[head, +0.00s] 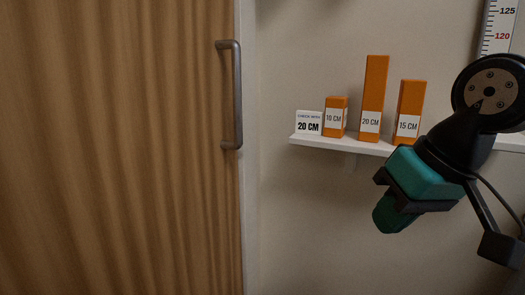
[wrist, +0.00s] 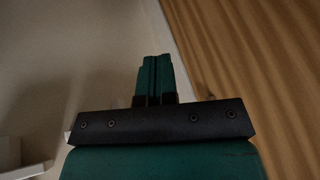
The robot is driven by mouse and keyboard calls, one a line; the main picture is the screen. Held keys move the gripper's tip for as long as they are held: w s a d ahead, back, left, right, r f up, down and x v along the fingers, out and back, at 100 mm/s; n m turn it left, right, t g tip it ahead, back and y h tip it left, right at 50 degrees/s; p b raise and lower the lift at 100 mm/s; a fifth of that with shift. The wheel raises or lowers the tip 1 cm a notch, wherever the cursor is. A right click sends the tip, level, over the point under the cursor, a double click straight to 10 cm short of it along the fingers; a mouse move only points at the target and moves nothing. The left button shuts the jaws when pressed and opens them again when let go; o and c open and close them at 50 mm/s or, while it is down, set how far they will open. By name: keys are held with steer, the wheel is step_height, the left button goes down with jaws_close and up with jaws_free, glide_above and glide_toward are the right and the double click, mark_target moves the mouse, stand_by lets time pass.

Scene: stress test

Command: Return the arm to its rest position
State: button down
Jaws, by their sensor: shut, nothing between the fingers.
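My gripper (head: 388,215) is at the right of the head view, in front of the wall and a little below the shelf. Its green fingers are together with nothing between them. In the wrist view the shut fingers (wrist: 154,78) point up the picture, toward the wall and the edge of the wooden door. My dark arm comes in from the right edge of the head view.
A wooden door (head: 120,150) with a grey handle (head: 237,95) fills the left. A white shelf (head: 345,144) holds orange blocks marked 10 CM (head: 335,118), 20 CM (head: 372,95) and 15 CM (head: 410,110), and a 20 CM card (head: 309,123). A ruler (head: 497,30) hangs upper right.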

steer(key=s+a+f+n+g, duration=0.2)
steer(key=s+f+n+g, duration=0.2)
steer(key=s+f, duration=0.5)
step_height(320, 180, up, 25)
steer(key=s+p, duration=0.1)
steer(key=p, duration=2.2)
steer(key=shift+t+y, duration=0.3)
